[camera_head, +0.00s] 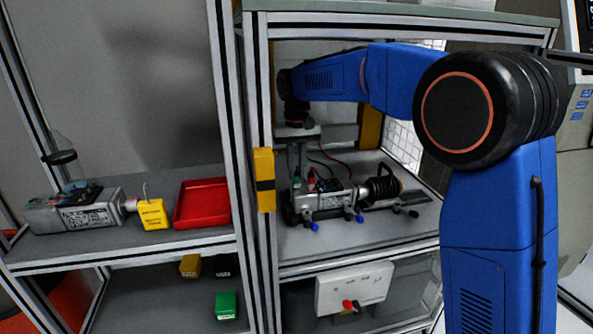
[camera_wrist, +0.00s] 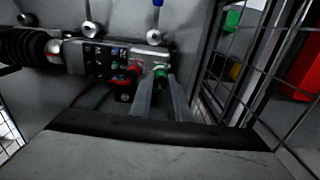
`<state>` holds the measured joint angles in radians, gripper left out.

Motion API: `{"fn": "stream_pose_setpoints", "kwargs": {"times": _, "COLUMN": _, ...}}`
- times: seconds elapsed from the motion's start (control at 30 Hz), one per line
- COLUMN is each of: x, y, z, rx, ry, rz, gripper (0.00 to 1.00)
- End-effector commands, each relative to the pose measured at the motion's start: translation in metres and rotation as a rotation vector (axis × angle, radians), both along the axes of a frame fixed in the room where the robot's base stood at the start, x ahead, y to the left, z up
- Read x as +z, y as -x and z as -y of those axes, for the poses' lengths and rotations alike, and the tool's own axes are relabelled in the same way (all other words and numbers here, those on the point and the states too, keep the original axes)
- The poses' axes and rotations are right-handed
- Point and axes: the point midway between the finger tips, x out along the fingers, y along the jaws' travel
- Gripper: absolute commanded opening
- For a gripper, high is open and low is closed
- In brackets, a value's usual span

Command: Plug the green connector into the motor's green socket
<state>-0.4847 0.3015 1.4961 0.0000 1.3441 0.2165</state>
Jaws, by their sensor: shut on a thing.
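The motor (camera_head: 328,201) lies on the grey shelf inside the metal frame. It also shows in the wrist view (camera_wrist: 148,53), with a red connector (camera_wrist: 133,73) on its near side. My gripper (camera_head: 297,168) reaches down at the motor's left end. In the wrist view its two fingers (camera_wrist: 160,82) are shut on the green connector (camera_wrist: 160,74), which sits between the fingertips, close against the motor's end beside the red connector. The green socket is hidden, and I cannot tell whether the connector is in it.
A yellow-and-black block (camera_head: 264,180) is on the frame post left of my gripper. The left shelf holds another motor-like unit (camera_head: 75,213), a yellow tagged block (camera_head: 152,214) and a red tray (camera_head: 203,203). A green box (camera_head: 227,306) lies lower. A wire mesh wall stands behind my arm.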

Motion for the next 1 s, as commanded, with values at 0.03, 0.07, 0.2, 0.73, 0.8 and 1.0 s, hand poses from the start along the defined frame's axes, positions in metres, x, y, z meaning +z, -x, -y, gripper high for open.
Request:
{"fn": "stream_pose_setpoints", "kwargs": {"times": 0.03, "x": -0.0002, "y": 0.0000, "z": 0.0000, "rx": 0.000, "ry": 0.000, "rz": 0.000, "gripper": 0.00}}
{"fn": "stream_pose_setpoints", "kwargs": {"times": 0.07, "x": -0.0004, "y": 0.0000, "z": 0.0000, "rx": 0.000, "ry": 0.000, "rz": 0.000, "gripper": 0.00}}
{"fn": "stream_pose_setpoints", "kwargs": {"times": 0.2, "x": -0.0018, "y": 0.0000, "z": 0.0000, "rx": 0.000, "ry": 0.000, "rz": 0.000, "gripper": 0.00}}
{"fn": "stream_pose_setpoints", "kwargs": {"times": 0.73, "x": -0.0081, "y": -0.0001, "z": 0.0000, "rx": 0.000, "ry": 0.000, "rz": 0.000, "gripper": 0.00}}
{"fn": "stream_pose_setpoints", "kwargs": {"times": 0.8, "x": -0.0085, "y": -0.0001, "z": 0.0000, "rx": 0.000, "ry": 0.000, "rz": 0.000, "gripper": 0.00}}
{"fn": "stream_pose_setpoints", "kwargs": {"times": 1.0, "x": -0.0086, "y": -0.0001, "z": 0.0000, "rx": 0.000, "ry": 0.000, "rz": 0.000, "gripper": 0.21}}
